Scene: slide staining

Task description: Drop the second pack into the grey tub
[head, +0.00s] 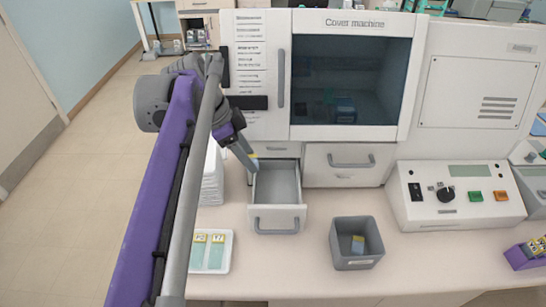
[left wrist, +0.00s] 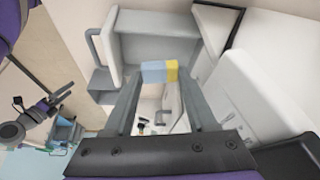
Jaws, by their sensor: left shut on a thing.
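In the left wrist view the pack (left wrist: 158,72) is pinched between both fingertips. The gripper is at the back left corner of an open, empty-looking drawer (head: 261,220), apparently above it. The grey tub (head: 343,262) stands on the counter to the right of the drawer, apart from the gripper.
A white tray (head: 229,262) with two labelled slides lies at the front left. The cover machine (head: 350,22) stands behind, and a control box (head: 400,205) is at the right. A purple holder (head: 519,258) sits at the right edge. Counter between drawer and tub is clear.

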